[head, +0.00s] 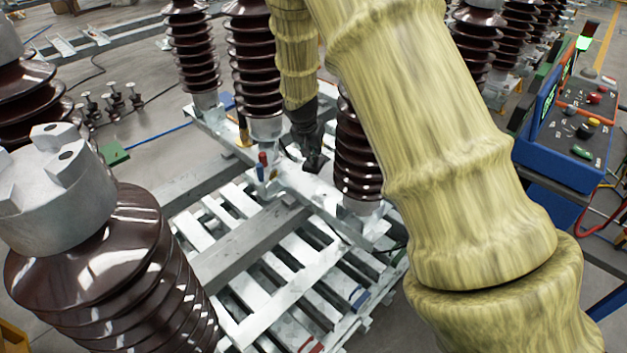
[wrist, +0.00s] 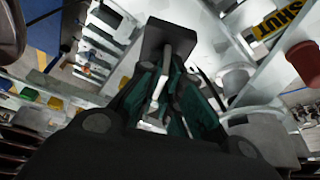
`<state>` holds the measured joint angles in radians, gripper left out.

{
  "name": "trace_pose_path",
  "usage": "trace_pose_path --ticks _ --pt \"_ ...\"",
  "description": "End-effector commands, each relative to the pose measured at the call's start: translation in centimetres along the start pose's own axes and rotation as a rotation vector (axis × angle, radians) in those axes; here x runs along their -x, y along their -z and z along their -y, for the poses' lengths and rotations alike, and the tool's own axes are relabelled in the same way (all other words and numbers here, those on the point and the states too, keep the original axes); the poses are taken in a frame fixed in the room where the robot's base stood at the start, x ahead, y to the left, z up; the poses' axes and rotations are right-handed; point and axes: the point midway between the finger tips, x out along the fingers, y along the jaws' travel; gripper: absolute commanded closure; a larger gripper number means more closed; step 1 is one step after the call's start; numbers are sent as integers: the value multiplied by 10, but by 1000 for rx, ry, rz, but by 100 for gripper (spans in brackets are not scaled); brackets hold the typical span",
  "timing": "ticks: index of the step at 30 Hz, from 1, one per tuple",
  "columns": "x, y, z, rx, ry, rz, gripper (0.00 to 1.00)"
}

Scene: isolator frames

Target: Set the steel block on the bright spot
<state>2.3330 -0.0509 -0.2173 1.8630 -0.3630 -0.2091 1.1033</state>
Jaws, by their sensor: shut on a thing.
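My gripper (head: 309,142) hangs at the end of my yellow-sleeved arm, low over the pale steel beam between the brown insulators. In the wrist view, its dark fingers with green sides (wrist: 168,95) close on a dark grey, square-edged steel block (wrist: 168,37) at their tips. In the head view the block is small and dark and hard to tell from the fingertips. I cannot tell whether it touches the beam (head: 315,190). I cannot make out a distinct bright spot on the beam; my gripper and arm hide part of it.
Brown ribbed insulators (head: 255,65) stand close around my gripper, one (head: 357,160) just right of it. A red and blue handled item (head: 263,165) is on the beam to the left. A large insulator (head: 110,260) fills the front left. A blue control box (head: 570,135) stands right.

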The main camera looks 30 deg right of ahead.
Motion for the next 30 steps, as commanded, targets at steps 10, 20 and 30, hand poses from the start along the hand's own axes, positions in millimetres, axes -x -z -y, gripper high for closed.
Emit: trace_pose_path --ticks 10,20,30 --pt "-37 -16 0 3 0 0 100" --pt "-48 -20 0 3 0 0 100" --pt "-77 -32 0 5 0 -1 100"
